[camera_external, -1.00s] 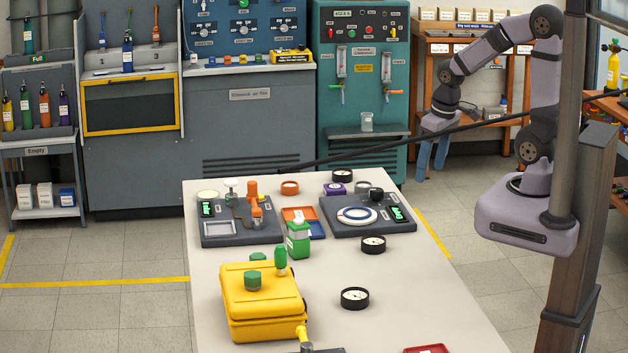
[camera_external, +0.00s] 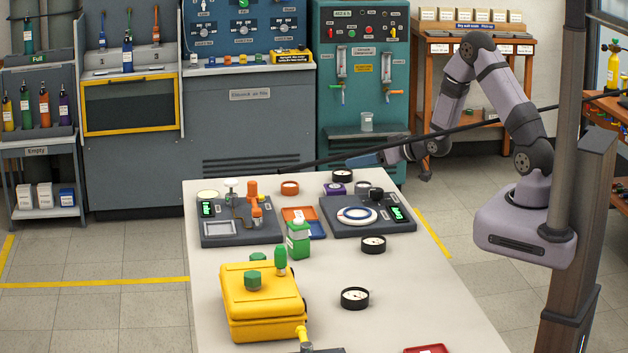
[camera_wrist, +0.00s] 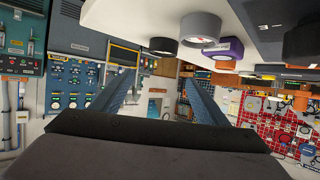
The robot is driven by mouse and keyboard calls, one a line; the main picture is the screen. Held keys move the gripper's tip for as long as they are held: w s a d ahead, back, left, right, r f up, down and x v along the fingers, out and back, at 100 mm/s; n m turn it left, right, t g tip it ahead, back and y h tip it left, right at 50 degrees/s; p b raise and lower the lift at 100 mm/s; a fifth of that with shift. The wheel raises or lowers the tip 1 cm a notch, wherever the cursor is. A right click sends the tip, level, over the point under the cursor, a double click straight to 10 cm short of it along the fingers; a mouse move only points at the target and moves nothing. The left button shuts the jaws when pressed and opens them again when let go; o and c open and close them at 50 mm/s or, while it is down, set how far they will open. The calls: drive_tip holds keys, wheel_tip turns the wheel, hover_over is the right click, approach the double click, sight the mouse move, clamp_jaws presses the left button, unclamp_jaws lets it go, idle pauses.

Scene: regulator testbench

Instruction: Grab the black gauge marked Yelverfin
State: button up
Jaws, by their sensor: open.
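Three black round gauges with white faces stand on the bench in the external view: one at the far edge (camera_external: 342,176), one at the right (camera_external: 373,245), one nearer the front (camera_external: 355,298). Their names are too small to read, so I cannot tell which is Yelverfin. My gripper (camera_external: 365,160) has blue fingers and hangs beyond the bench's far edge, to the right of the far gauge and apart from it. In the wrist view my gripper (camera_wrist: 160,80) is open and empty. A black gauge (camera_wrist: 163,46) shows above the fingers there, its face hidden.
A purple gauge (camera_external: 335,188) and an orange one (camera_external: 290,187) stand near the far gauge. Two dark test stations (camera_external: 240,232) (camera_external: 385,227), a green bottle (camera_external: 298,241) and a yellow case (camera_external: 260,305) occupy the bench (camera_external: 420,300). The bench's right front is mostly clear.

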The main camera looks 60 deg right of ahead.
sight(343, 172)
wheel_tip(343, 172, down, 2)
drive_tip(key=shift+f, duration=0.25)
drive_tip(key=shift+f+p+x, duration=0.2)
drive_tip(key=shift+p+x, duration=1.3)
drive_tip(key=shift+x, duration=2.1)
drive_tip(key=shift+a, duration=0.15)
drive_tip(key=c, duration=1.2)
